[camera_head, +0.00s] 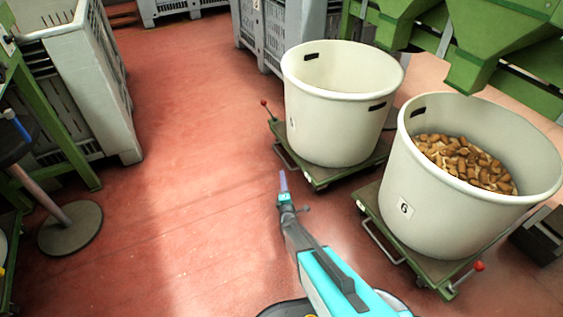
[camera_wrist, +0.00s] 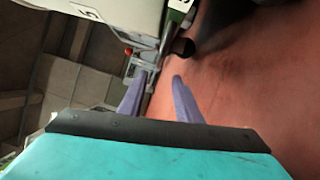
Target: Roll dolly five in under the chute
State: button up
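The left dolly (camera_head: 318,176) is green and carries an empty white tub (camera_head: 335,105); the number on that tub is too small to read in the head view. In the wrist view, a white tub wall (camera_wrist: 125,22) carries a tag that looks like a 5. The dolly has a metal handle loop (camera_head: 286,158) at its front left and a red-knobbed lever (camera_head: 265,104). My gripper (camera_head: 283,182) is just in front of the handle, low over the floor. Its purple fingers (camera_wrist: 158,78) are apart. The green chute (camera_head: 472,80) hangs at upper right.
Grey crates (camera_head: 275,30) stand behind. A stool base (camera_head: 70,228) and a pale crate (camera_head: 100,85) are left. The red floor between is clear.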

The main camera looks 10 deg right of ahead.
aim_at(281, 156)
dwell(0.4)
jog(key=w+b, duration=0.1)
jog(key=w, duration=0.3)
jog(key=w+b, duration=0.2)
jog(key=w, duration=0.2)
jog(key=w+b, duration=0.1)
jog(key=w, duration=0.3)
jog(key=shift+d+r, duration=0.35)
jog(key=shift+d, duration=0.05)
jog(key=shift+w+r+b, duration=0.2)
jog(key=shift+w+b, duration=0.2)
jog(key=shift+w, duration=0.45)
jog(key=shift+c, duration=0.4)
grip_shut()
